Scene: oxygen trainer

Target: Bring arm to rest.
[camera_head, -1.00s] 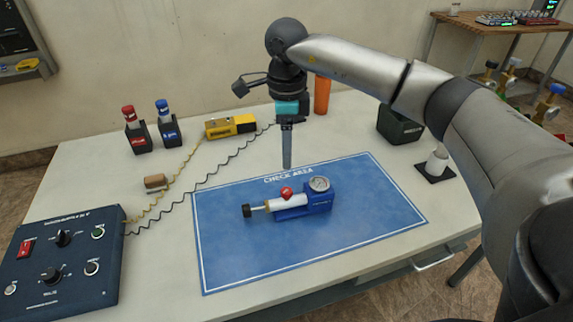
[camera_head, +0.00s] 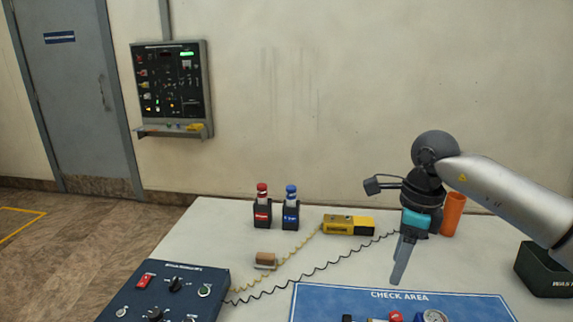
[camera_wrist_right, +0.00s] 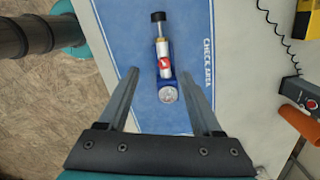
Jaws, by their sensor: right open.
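My right gripper (camera_head: 398,275) hangs fingers down near the far edge of the blue check-area mat (camera_head: 460,303). Its two fingers are apart with nothing between them, as the right wrist view (camera_wrist_right: 159,73) shows. The regulator device with a blue body, white barrel, red knob and round gauge (camera_head: 434,316) lies on the mat, cut off by the head view's bottom edge. In the right wrist view the whole device (camera_wrist_right: 163,60) lies on the mat below the gripper, apart from the fingers. My left gripper is not in view.
A red-capped bottle (camera_head: 262,205) and a blue-capped bottle (camera_head: 290,207) stand in black holders. A yellow tester (camera_head: 348,224), an orange cylinder (camera_head: 452,214), a dark bin (camera_head: 545,270) and a control box (camera_head: 165,292) with coiled cords are on the table.

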